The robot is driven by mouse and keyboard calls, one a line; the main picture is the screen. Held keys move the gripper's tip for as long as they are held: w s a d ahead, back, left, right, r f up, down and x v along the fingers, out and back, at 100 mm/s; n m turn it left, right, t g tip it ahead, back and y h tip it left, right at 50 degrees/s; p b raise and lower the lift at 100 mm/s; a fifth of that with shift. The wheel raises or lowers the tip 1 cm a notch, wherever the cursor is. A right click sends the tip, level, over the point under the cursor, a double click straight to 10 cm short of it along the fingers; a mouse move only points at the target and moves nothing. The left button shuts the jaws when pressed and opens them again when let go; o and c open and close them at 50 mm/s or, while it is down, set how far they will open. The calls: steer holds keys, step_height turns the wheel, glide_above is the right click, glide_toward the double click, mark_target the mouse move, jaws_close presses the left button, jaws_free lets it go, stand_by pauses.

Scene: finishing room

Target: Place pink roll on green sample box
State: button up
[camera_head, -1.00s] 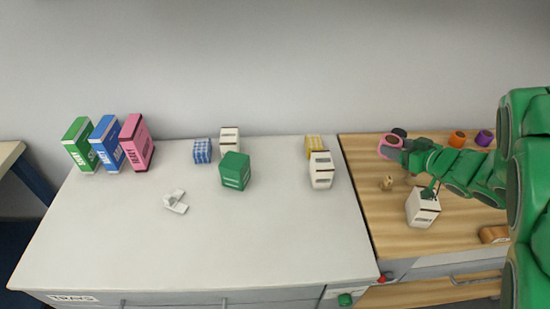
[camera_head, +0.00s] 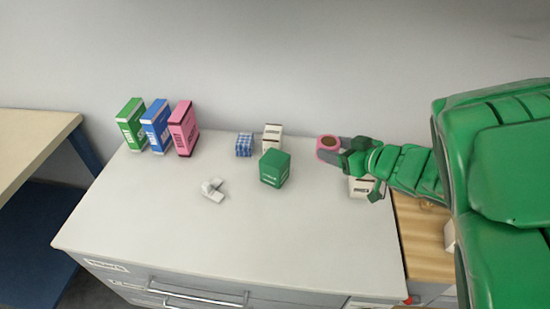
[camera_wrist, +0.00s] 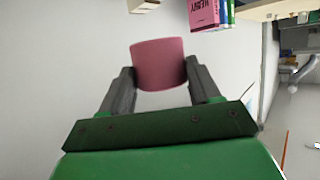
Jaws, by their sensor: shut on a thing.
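The pink roll (camera_head: 327,149) is held in my gripper (camera_head: 342,152), above the right part of the white worktop. The wrist view shows the pink roll (camera_wrist: 158,63) between the two dark fingers of my gripper (camera_wrist: 160,80). The green sample box (camera_head: 275,169) stands on the worktop to the left of the gripper, apart from it, with its top bare. The green sample box cannot be made out in the wrist view.
A white box (camera_head: 272,137) and a blue checked box (camera_head: 244,145) stand behind the green box. Another white box (camera_head: 361,187) is partly hidden under my arm. Green, blue (camera_head: 156,126) and pink cartons stand at the back left. A small white object (camera_head: 213,190) lies front left.

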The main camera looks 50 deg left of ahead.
steer(key=s+a+r+n+g, duration=0.15)
steer(key=s+a, duration=0.35)
steer(key=s, duration=0.5)
glide_above(281, 162)
steer(key=shift+g, duration=0.35)
steer(key=shift+s+d+f, duration=0.1)
steer(key=shift+d+f, duration=0.05)
steer(key=shift+f, duration=2.2)
steer(key=shift+d+f, duration=0.1)
steer(key=shift+f, duration=2.25)
steer(key=shift+a+f, duration=0.25)
steer(key=shift+f, duration=1.55)
steer(key=shift+f, duration=0.1)
steer(key=o, duration=1.1)
